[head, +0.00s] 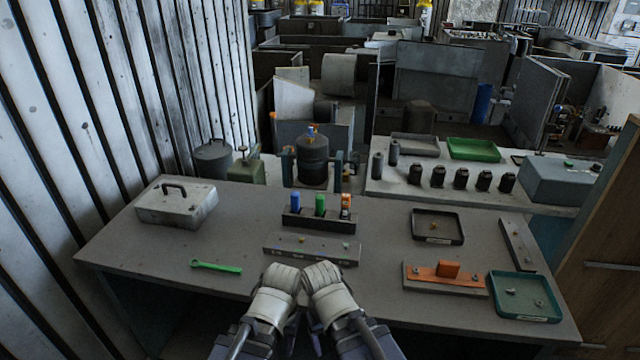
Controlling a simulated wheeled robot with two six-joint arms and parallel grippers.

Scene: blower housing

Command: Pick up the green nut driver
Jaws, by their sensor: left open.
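A rack (322,224) on the table holds three upright drivers with coloured handles. The green nut driver (320,204) stands in its middle, with a blue-handled one (295,201) to the left and an orange-topped one (346,206) to the right. Only the handles show; the lower parts are hidden in the rack. My left gripper (283,273) and right gripper (322,271) are side by side at the table's front, apart from the rack and nearer to me. The left one is open and empty. The right one's fingers are too unclear to tell.
A grey bar with small studs (311,252) lies between my grippers and the rack. A green wrench (216,267) lies to the left, near a grey lidded box (176,203). A black tray (437,227), an orange fixture (446,277) and a green-rimmed tray (525,314) are to the right.

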